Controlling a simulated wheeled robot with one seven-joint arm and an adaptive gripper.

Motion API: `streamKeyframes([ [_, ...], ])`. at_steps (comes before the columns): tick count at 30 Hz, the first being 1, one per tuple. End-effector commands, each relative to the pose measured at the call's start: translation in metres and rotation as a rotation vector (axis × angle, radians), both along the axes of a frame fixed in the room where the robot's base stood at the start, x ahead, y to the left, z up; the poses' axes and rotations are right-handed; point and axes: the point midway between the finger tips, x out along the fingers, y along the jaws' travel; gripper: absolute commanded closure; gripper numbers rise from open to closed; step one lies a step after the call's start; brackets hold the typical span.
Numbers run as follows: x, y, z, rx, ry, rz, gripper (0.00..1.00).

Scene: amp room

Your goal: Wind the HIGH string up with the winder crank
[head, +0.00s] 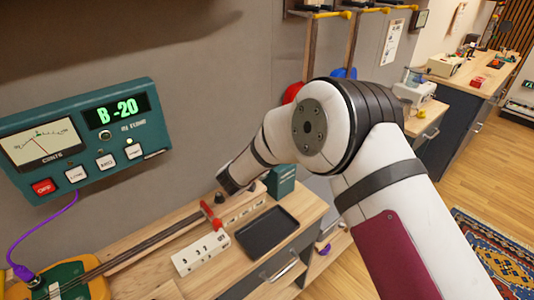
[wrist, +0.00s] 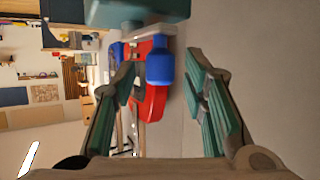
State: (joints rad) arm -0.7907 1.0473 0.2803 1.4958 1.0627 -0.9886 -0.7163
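The stringed instrument (head: 160,238) lies on the bench, its neck running up right towards a red part (head: 211,215) near the headstock. The teal tuner (head: 85,135) reads "B -20", its needle left of centre. A small lamp glows above its rightmost button (head: 134,151). My gripper (head: 226,183) is near the headstock end, partly hidden by my arm. In the wrist view my gripper (wrist: 161,72) is open, with no object clearly held. A blue knob-like thing (wrist: 160,68) and a red shape (wrist: 150,105) show between the fingers; I cannot tell whether either is the winder crank.
A black tray (head: 268,232) lies on the bench right of the instrument, with a white numbered card (head: 200,255) beside it. A teal box (head: 281,181) stands behind the tray, near my gripper. A purple cable (head: 45,232) runs from tuner to instrument. The wall stands close behind.

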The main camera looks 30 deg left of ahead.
Motion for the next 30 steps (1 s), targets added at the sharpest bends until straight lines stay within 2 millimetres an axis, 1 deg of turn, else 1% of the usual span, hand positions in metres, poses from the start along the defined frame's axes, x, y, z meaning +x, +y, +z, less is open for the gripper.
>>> streamKeyframes([
  [5,-0.025,-0.003,0.011,-0.001,0.000,0.004,0.60],
  [12,-0.070,-0.009,0.030,0.000,-0.001,0.003,0.60],
  [18,-0.096,-0.013,0.041,0.001,-0.001,0.002,0.60],
  [22,-0.104,-0.014,0.044,0.001,-0.001,0.001,0.60],
  [30,-0.106,-0.015,0.044,0.001,-0.001,0.001,0.60],
])
